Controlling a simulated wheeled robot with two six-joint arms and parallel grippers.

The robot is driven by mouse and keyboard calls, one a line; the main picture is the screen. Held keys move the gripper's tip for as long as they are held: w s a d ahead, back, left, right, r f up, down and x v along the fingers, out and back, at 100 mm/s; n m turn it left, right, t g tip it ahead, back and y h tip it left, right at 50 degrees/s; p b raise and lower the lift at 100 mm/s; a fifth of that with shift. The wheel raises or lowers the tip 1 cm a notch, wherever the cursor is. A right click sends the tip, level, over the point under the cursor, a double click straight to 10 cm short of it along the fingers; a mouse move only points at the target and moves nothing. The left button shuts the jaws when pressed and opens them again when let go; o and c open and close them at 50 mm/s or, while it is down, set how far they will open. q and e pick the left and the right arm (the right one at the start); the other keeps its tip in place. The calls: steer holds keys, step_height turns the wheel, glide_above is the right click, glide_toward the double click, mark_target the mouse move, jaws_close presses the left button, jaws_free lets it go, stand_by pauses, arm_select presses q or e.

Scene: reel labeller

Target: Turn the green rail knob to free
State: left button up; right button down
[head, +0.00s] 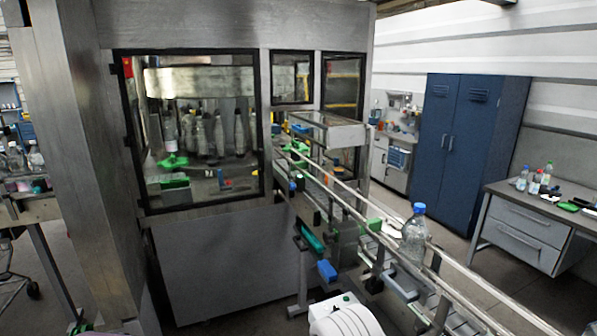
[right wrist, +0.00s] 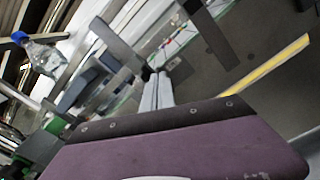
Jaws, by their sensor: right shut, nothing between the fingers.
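A small green part (head: 374,224) sits at the conveyor's side rail, left of a clear bottle in the head view. A green part (right wrist: 54,126) also shows at the left of the right wrist view, partly hidden by a dark part. I cannot tell for sure which green part is the rail knob, or how it is turned. My right gripper (right wrist: 158,76) shows in the right wrist view as two pale fingers side by side, shut and empty. It is apart from the green part. My left gripper is not in view.
A clear bottle with a blue cap (head: 413,235) stands on the conveyor, beside long metal guide rails (head: 455,265). A blue block (head: 327,270) sits below the conveyor's side. The windowed machine (head: 200,265) stands left. A blue cabinet (head: 465,150) and a grey desk (head: 520,235) stand right.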

steer(key=shift+w+f, duration=0.1)
stand_by(0.4)
steer(key=shift+w+a+r, duration=0.15)
steer(key=shift+r, duration=0.05)
steer(key=shift+w, duration=0.1)
steer(key=r+v, duration=0.1)
steer(key=v, duration=0.5)
steer(key=shift+w+a, duration=0.15)
steer(key=shift+w, duration=0.1)
stand_by(0.8)
steer(key=shift+r, duration=0.15)
